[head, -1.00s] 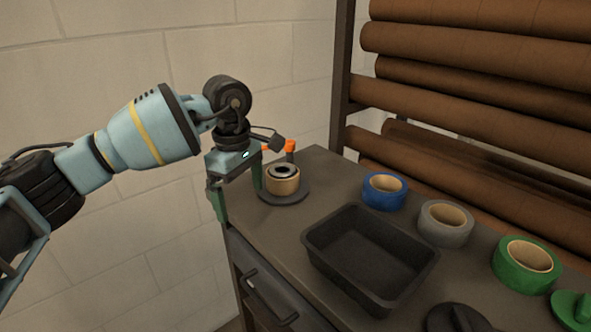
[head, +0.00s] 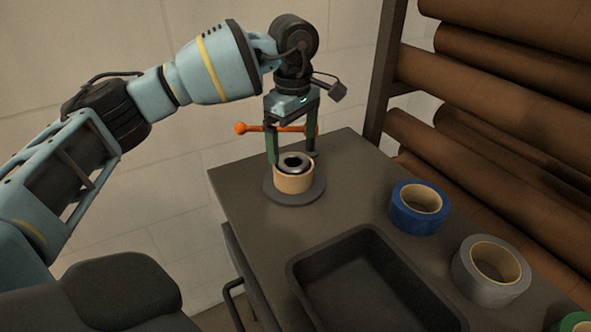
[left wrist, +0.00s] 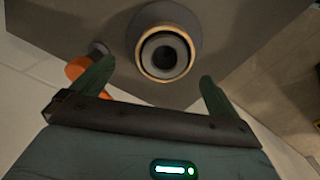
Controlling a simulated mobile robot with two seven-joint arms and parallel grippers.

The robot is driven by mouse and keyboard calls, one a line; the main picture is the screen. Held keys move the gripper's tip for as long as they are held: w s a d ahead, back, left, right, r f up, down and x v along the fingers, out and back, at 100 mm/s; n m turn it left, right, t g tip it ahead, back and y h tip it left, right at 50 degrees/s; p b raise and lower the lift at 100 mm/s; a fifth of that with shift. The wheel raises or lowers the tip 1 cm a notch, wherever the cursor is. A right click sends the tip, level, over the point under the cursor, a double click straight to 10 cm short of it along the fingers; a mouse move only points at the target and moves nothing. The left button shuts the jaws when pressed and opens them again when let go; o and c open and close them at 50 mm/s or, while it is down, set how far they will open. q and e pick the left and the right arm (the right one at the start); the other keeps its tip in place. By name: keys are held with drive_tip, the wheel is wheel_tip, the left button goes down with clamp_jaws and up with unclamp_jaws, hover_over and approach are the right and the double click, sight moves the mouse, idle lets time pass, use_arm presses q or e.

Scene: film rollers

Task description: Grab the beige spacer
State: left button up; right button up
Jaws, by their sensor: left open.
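The beige spacer (head: 293,184) is a short ring around a dark, metallic-topped core. It sits on a dark round base (head: 274,193) near the far left corner of the bench. My left gripper (head: 293,158) is open and empty, pointing down with its green fingers just above the spacer. In the left wrist view the spacer (left wrist: 143,64) lies beyond the two open fingertips (left wrist: 156,76), its core facing the camera. I cannot tell whether a finger touches it. My right gripper is not in view.
An orange-handled lever (head: 262,128) stands right behind the spacer, close to the fingers. A black tray (head: 300,284) is in front. Blue tape (head: 402,218) and grey tape (head: 466,278) lie to the right. Brown rolls (head: 480,125) fill a rack behind.

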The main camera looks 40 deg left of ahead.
sight(294, 168)
use_arm(q)
wheel_tip(294, 168, down, 2)
drive_tip(key=shift+s+d+f, duration=0.15)
drive_tip(key=shift+s+f, duration=0.05)
drive_tip(key=shift+f, duration=1.1)
drive_tip(key=shift+s+d+f, duration=0.1)
drive_tip(key=shift+s+f, duration=0.05)
drive_tip(key=shift+f, duration=1.15)
drive_tip(key=c, duration=1.1)
drive_tip(key=shift+r, duration=0.15)
wheel_tip(294, 168, up, 10)
drive_tip(key=shift+f, duration=0.1)
